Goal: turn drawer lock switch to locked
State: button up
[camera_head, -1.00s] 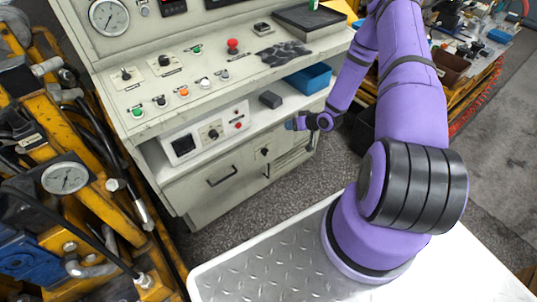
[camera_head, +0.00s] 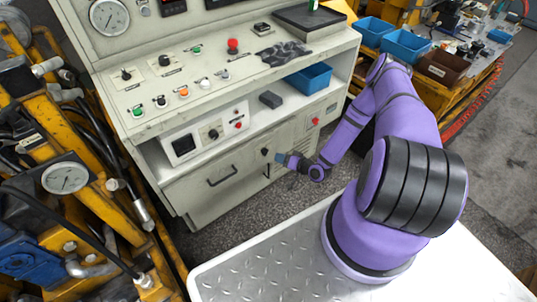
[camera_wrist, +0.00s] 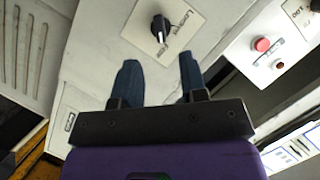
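The drawer lock switch (camera_wrist: 159,27) is a black rotary knob on a pale label plate, near the top middle of the wrist view. A light mark shows on its lower side; the lettering is too small and slanted to read surely. In the head view the switch (camera_head: 265,151) is a small dark knob on the lower cabinet front, right of the drawer handle. My gripper (camera_wrist: 159,78) is open and empty, its two blue fingertips pointing toward the knob with a gap between them. In the head view my gripper (camera_head: 281,158) is just right of the switch, apparently not touching it.
A drawer handle (camera_head: 222,176) sticks out left of the switch. A shelf above holds a control box (camera_head: 205,134), a dark block (camera_head: 271,99) and a blue bin (camera_head: 309,77). A red button (camera_wrist: 262,44) shows at the right of the wrist view.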

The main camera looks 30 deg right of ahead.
aim_at(267, 153)
jog(key=x, duration=0.7)
jog(key=shift+w+a, duration=0.1)
jog(key=shift+w, duration=0.2)
grip_shut()
